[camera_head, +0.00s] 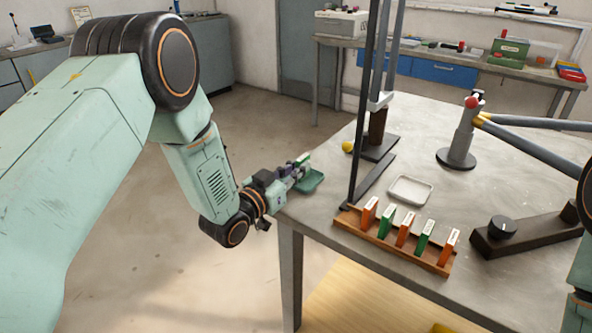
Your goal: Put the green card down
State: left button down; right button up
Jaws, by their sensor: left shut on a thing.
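My left gripper (298,168) is at the left edge of the table, shut on a small green card (303,158) that is mostly hidden by the fingers. I cannot tell whether the card touches the tray. A wooden rack (346,222) near the front edge holds upright orange and green cards, including a green card (386,222) and another green card (424,238). My right gripper is out of view.
A white tray (428,185) lies behind the rack. A dark upright post (360,120), a small yellow ball (347,146), a grey stand (459,140) and a dark bar with a black knob (502,227) stand on the table. Bare tabletop lies between these.

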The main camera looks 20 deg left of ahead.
pick_arm(q)
jog(key=shift+w, duration=0.15)
jog(key=shift+f, duration=0.1)
jog(key=c, duration=1.8)
grip_release()
jog(key=shift+s, duration=0.2)
jog(key=o, duration=0.4)
jog(key=shift+w+f, duration=0.15)
jog(key=shift+r, duration=0.25)
jog(key=shift+a+r, duration=0.1)
jog(key=shift+r, duration=0.05)
jog(key=p+v, duration=0.2)
jog(key=v, duration=1)
